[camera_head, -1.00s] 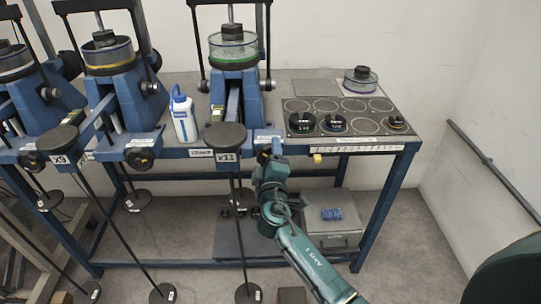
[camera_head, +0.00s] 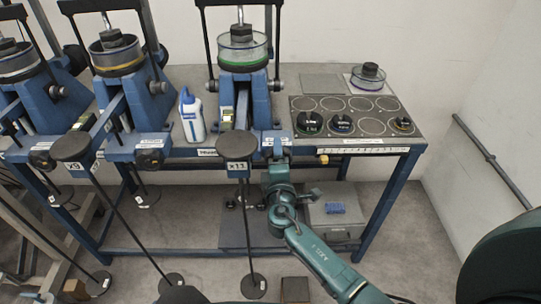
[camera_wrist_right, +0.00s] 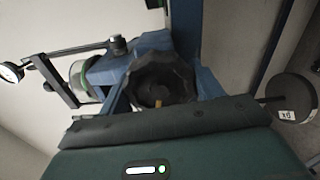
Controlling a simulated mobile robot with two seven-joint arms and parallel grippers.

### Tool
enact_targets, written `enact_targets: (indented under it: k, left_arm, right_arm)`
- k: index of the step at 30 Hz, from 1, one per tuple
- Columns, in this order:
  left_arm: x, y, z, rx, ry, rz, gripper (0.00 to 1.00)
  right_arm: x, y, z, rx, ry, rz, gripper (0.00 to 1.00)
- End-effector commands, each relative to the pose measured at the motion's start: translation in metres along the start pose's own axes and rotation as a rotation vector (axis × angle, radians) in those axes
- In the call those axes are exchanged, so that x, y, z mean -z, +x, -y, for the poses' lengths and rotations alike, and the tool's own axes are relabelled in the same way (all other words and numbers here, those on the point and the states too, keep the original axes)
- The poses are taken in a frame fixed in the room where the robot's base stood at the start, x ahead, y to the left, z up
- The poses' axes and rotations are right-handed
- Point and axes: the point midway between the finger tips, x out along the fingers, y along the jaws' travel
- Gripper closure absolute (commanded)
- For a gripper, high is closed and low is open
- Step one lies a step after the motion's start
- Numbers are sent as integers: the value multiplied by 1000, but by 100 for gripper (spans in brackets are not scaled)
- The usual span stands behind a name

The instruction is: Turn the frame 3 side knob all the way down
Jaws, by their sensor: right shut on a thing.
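Frame 3 is the rightmost blue frame (camera_head: 242,95), with a green-ringed pot (camera_head: 243,52) on top. My right gripper (camera_head: 275,145) is at the table's front edge, just right of the frame's front end. The right wrist view shows a black lobed knob (camera_wrist_right: 160,80) with a small orange mark, close beyond the dark gripper pad (camera_wrist_right: 165,121). The pad hides the knob's lower edge in that picture. My right gripper is shut on this knob, which I take as frame 3's side knob. I cannot make the knob out in the head view. My left gripper is not in view.
A white bottle (camera_head: 191,116) is left of frame 3. A panel with round dark pieces (camera_head: 358,117) lies on the right of the table. A grey box (camera_head: 335,217) is below.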

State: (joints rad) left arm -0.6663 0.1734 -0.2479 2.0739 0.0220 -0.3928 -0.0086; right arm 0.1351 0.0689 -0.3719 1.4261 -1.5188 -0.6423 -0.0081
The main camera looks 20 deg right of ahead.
Motion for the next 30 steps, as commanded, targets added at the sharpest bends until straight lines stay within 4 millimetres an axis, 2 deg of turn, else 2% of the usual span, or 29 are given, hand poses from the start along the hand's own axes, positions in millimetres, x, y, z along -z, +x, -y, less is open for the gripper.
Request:
enact_targets:
  k: [1, 2, 7, 16, 30]
  left_arm:
    - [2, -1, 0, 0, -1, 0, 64]
    - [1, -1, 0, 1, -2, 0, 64]
    - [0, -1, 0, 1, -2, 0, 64]
    - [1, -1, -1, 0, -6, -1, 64]
    - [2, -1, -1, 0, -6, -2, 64]
  right_arm:
    - [-4, 3, -3, -5, -23, 1, 76]
    - [-4, 2, -2, -4, -23, 0, 33]
    - [-2, 1, -1, -2, -18, -3, 19]
    - [0, -4, 0, 1, -17, -6, 18]
    - [-1, -56, 1, 2, -17, -6, 18]
